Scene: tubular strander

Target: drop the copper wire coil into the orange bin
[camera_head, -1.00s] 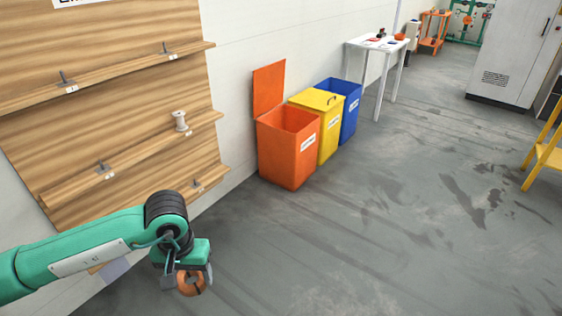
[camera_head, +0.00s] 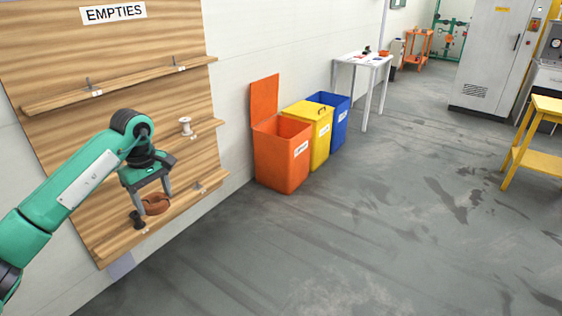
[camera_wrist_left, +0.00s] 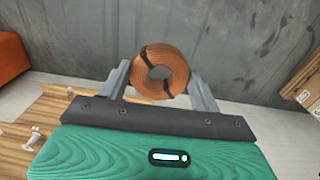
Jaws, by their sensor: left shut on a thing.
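The copper wire coil (camera_head: 156,204) is a brown ring, held by my left gripper (camera_head: 154,207) in front of the wooden shelf board. In the left wrist view the coil (camera_wrist_left: 160,72), with dark bands on it, sits between the two grey fingers of my left gripper (camera_wrist_left: 160,80), which is shut on it. The orange bin (camera_head: 281,158) stands on the floor against the wall, right of the gripper, with its lid (camera_head: 264,101) raised. An orange surface (camera_wrist_left: 12,55) shows at the left edge of the wrist view. My right gripper is not in view.
A yellow bin (camera_head: 313,130) with a shut lid and a blue bin (camera_head: 338,118) stand beyond the orange one. A white table (camera_head: 361,60) is farther back. The grey floor (camera_head: 380,230) is clear.

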